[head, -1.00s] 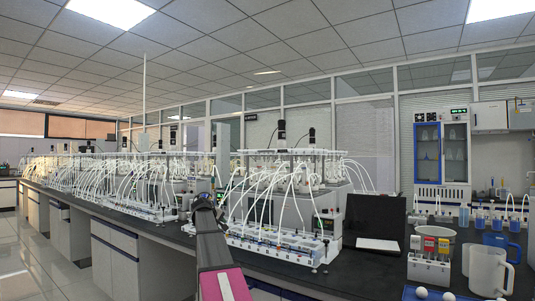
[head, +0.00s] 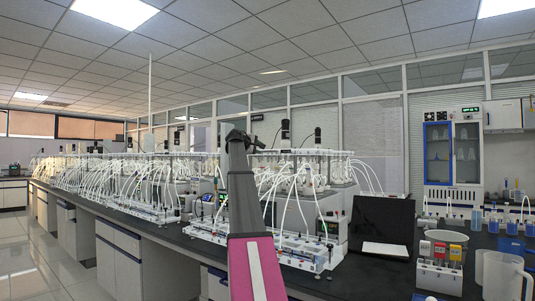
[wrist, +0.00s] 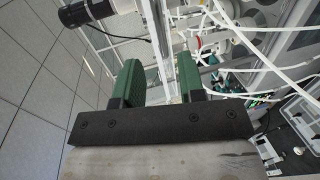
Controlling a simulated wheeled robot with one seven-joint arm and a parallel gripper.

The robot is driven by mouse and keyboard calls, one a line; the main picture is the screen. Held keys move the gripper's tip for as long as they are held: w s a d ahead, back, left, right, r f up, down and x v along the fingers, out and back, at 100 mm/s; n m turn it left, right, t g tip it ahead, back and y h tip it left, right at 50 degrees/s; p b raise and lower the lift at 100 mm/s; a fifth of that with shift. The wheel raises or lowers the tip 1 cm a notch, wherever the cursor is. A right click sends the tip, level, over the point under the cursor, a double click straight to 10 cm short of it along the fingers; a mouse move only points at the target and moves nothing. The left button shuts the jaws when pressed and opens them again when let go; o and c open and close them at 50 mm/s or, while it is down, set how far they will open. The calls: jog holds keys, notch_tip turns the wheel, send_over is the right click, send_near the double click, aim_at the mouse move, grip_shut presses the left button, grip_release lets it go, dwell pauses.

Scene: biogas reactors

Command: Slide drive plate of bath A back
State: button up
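The nearest water bath (head: 310,205) stands on the bench, with a pale upper plate (head: 325,152) and two black motors, one (head: 285,130) left of the other (head: 317,137). I cannot read a label telling which bath is A. My gripper (head: 240,137) is raised at the left end of this bath's top, seen small and dark. In the wrist view my gripper (wrist: 160,84) has its two green fingers apart. A pale upright bar shows in the gap between them, seemingly beyond the fingertips. A black motor (wrist: 85,12) shows at the upper left. Whether anything touches the fingers is unclear.
White tubes (head: 285,190) arch from the bath to a front rack (head: 300,250). More baths (head: 150,185) run along the bench at left.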

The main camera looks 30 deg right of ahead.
jog(key=x, duration=0.9)
jog(key=shift+a, duration=0.1)
grip_shut()
